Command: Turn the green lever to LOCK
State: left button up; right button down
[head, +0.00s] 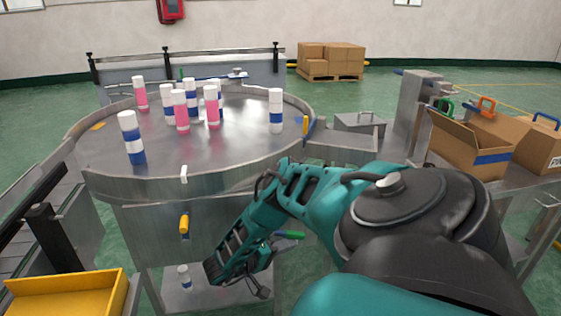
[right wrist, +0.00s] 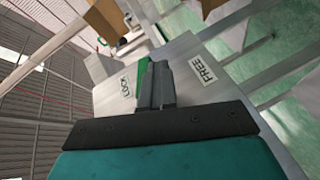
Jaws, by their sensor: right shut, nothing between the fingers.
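The green lever (head: 290,235) shows as a short green bar just right of my right wrist, below the round table's rim. In the right wrist view a strip of the green lever (right wrist: 141,70) shows beside the fingers, near the LOCK label (right wrist: 125,87). The FREE label (right wrist: 203,74) is on the same pale plate, right of the fingers. My right gripper (right wrist: 156,82) is shut with nothing in it, its fingers over the plate, close to the lever. I cannot tell whether they touch it. The fingers hide part of the lever. My left gripper is not in view.
The round steel table (head: 240,155) carries several white, blue and pink cans. A yellow bin (head: 65,295) is at the lower left. An open cardboard box (head: 470,145) stands on the right bench. A small bottle (head: 184,278) stands below the table.

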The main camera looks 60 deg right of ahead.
jog(key=shift+s+d+r+n+g+h, duration=0.2)
jog(key=shift+r+n+g+h, duration=0.1)
jog(key=shift+h, duration=0.2)
jog(key=shift+s+d+r+g+h, duration=0.1)
jog(key=shift+r+g+h, duration=0.1)
jog(key=shift+g+h, duration=0.2)
dwell(0.8)
